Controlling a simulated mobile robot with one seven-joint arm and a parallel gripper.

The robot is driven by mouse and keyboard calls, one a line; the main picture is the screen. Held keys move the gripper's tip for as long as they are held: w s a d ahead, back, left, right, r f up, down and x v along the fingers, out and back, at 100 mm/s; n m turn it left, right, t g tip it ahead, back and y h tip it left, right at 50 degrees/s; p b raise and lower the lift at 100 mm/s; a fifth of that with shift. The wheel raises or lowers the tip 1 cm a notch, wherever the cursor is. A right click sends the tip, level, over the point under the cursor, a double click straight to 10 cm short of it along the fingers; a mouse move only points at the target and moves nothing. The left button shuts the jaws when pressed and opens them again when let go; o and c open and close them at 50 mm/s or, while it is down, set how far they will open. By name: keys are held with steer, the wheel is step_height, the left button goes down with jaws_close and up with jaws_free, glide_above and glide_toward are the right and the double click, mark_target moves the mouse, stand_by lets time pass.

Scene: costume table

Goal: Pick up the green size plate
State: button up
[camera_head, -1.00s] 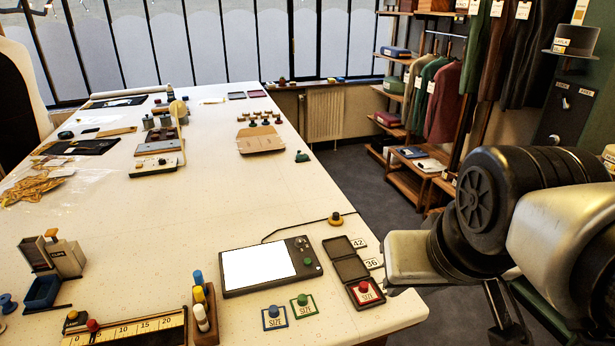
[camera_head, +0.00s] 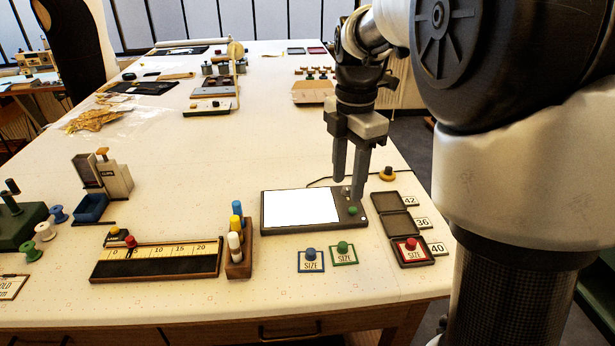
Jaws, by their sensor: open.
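The green size plate (camera_head: 344,255) lies flat on the table in front of the light pad, a small square with a green frame, a "SIZE" label and a green knob. A blue size plate (camera_head: 311,262) lies just left of it. A red size plate (camera_head: 411,251) sits in the nearest section of a dark tray to its right. My gripper (camera_head: 347,192) is open and empty, pointing down over the right part of the light pad, behind and above the green plate.
The light pad (camera_head: 299,209) has a bright white screen. The dark tray (camera_head: 391,202) stands beside cards marked 42, 36 and 40. A marker holder (camera_head: 239,262) and a ruler block (camera_head: 158,263) stand to the left. The table's front edge is close to the plates.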

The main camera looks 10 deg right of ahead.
mark_target(342, 245)
step_height(342, 245, down, 18)
steer(key=shift+s+r+b, duration=0.1)
steer(key=shift+r+b, duration=0.1)
steer(key=shift+b, duration=0.95)
jaws_close()
